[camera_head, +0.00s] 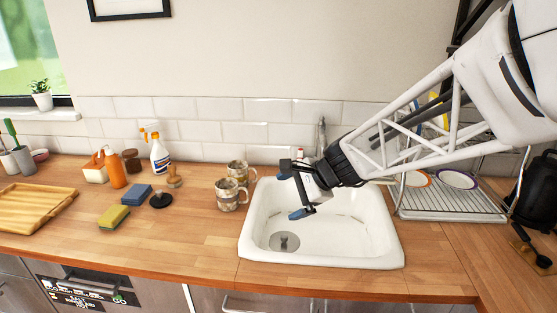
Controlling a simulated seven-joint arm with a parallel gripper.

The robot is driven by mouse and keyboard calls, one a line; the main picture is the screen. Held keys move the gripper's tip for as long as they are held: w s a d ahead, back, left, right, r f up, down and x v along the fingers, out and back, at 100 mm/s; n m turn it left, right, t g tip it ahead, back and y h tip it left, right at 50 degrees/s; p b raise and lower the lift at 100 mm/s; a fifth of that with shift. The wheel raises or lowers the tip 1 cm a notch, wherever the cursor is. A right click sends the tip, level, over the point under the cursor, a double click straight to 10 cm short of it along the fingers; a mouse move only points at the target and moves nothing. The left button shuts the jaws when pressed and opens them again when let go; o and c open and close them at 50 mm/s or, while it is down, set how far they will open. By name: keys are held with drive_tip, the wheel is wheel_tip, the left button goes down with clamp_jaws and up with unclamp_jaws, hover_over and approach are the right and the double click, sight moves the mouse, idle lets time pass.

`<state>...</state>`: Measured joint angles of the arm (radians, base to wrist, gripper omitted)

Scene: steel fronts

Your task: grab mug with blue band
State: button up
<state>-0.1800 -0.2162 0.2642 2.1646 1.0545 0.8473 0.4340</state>
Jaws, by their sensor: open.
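Two mugs with a mottled brown and grey pattern stand upright on the wooden counter, left of the sink. The front mug (227,196) is nearer the counter's edge, with its handle to the right. The rear mug (237,170) stands just behind it, partly hidden. I cannot make out a blue band on either mug. My gripper (292,192) is open and empty, with blue fingertips, over the left part of the sink. It is to the right of both mugs and apart from them.
The white sink (320,258) lies below my gripper. Left of the mugs are a black-based brush (161,200), a blue sponge (163,190), a yellow sponge (114,217) and a spray bottle (158,153). A dish rack (450,208) with plates stands right. The counter's front left of the sink is clear.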

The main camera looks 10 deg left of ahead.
drive_tip(key=w+a+f+m+t+y, duration=0.1)
drive_tip(key=w+a+f+m, duration=0.15)
drive_tip(key=w+a, duration=0.2)
drive_tip(key=w+a+f+m+y, duration=0.1)
drive_tip(key=w+a+f+m, duration=0.1)
drive_tip(key=w+a+m, duration=0.3)
drive_tip(key=m+t+y, duration=0.2)
drive_tip(key=m, duration=0.3)
approach(219, 185)
drive_tip(key=v, duration=0.3)
drive_tip(key=shift+s+a+r, duration=0.1)
drive_tip(key=shift+a+r, duration=0.05)
drive_tip(key=shift+r, duration=0.05)
drive_tip(key=shift+n, duration=0.25)
drive_tip(key=shift+x, duration=1.25)
drive_tip(key=shift+a+f, duration=0.1)
drive_tip(key=shift+x, duration=2.5)
drive_tip(key=shift+f, duration=0.15)
drive_tip(key=c, duration=1.2)
drive_tip(key=shift+o, duration=0.2)
